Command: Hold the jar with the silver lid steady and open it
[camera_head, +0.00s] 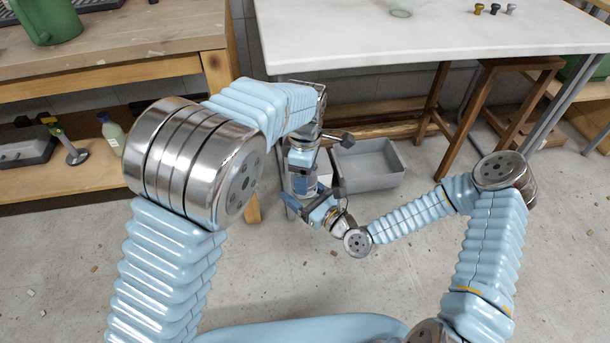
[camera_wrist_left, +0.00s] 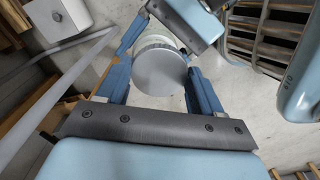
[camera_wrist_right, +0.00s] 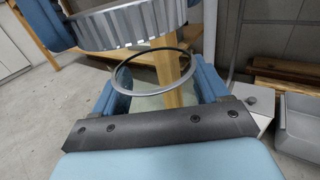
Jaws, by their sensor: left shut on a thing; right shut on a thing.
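In the left wrist view the round silver lid (camera_wrist_left: 160,70) lies between the blue fingers of my left gripper (camera_wrist_left: 162,66), which is shut on it. In the right wrist view the ridged lid (camera_wrist_right: 130,25) appears above the round rim of the clear jar (camera_wrist_right: 118,75), with a gap visible between them; it looks lifted off and shifted to the left. My right gripper (camera_wrist_right: 157,88) is shut on the jar's body below the rim. In the head view my left gripper (camera_head: 304,180) points down above my right gripper (camera_head: 322,207); they largely hide jar and lid.
A grey bin (camera_head: 372,168) stands on the floor just right of the grippers. A white table (camera_head: 420,42) is behind, with a glass vessel (camera_head: 401,9) and small knobs. A wooden stool (camera_head: 490,100) stands at right, a wooden bench (camera_head: 110,55) at left. The floor in front is mostly clear.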

